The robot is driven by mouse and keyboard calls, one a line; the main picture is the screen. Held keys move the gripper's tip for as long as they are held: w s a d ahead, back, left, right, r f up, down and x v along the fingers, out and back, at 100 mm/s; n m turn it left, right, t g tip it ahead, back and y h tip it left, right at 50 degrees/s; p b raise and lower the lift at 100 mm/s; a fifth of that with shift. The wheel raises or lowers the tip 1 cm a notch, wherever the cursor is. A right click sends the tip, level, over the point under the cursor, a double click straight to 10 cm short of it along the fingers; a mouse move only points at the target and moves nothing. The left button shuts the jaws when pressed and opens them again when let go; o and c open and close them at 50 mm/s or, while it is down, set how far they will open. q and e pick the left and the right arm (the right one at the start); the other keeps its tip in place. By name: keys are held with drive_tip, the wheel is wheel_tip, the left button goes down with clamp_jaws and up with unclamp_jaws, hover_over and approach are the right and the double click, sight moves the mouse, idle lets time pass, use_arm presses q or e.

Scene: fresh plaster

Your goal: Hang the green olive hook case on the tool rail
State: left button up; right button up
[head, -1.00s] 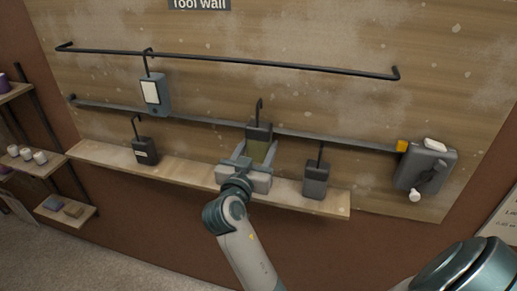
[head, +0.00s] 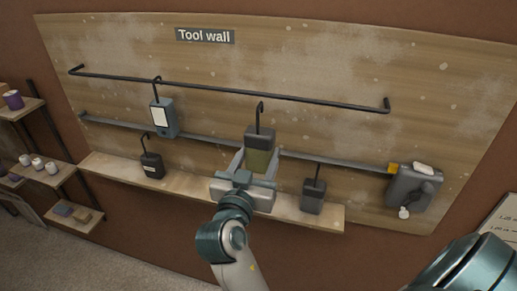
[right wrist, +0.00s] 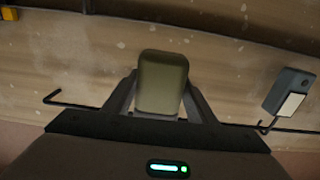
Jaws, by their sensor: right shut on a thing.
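The green olive hook case (head: 260,158), with a dark grey top and a black hook, is upright in my right gripper (head: 248,166). The gripper is shut on its sides; in the right wrist view the case (right wrist: 162,84) sits between the two fingers. The tool rail (head: 310,99) is a long black rod with upturned ends. The hook's tip shows just below the rail in the head view; contact is not visible. The case's hook is hidden in the right wrist view. My left gripper is not in view.
A blue-grey case (head: 164,119) hangs on the rail to the left. A lower grey bar (head: 340,162) crosses behind the held case. Two dark hook cases, left (head: 152,166) and right (head: 312,196), stand at the wooden ledge (head: 110,167). The rail right of the hook is free.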

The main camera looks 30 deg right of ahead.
sight(260, 152)
drive_tip(key=s+r, duration=0.1)
drive_tip(key=s+a+r+p, duration=0.1)
drive_tip(key=shift+r, duration=0.4)
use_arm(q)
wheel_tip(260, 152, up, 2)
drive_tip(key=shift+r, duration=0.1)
use_arm(e)
drive_tip(key=shift+f, duration=0.15)
drive_tip(key=shift+w+d, duration=0.15)
drive_tip(key=shift+w, duration=0.05)
drive_tip(key=shift+p+x, duration=0.45)
drive_tip(key=shift+x, duration=0.55)
use_arm(q)
drive_tip(key=shift+b, duration=0.45)
use_arm(e)
drive_tip(key=w+d+f, duration=0.2)
drive_tip(key=w+d, duration=0.2)
drive_tip(key=d, duration=0.1)
drive_tip(key=shift+w+d, duration=0.15)
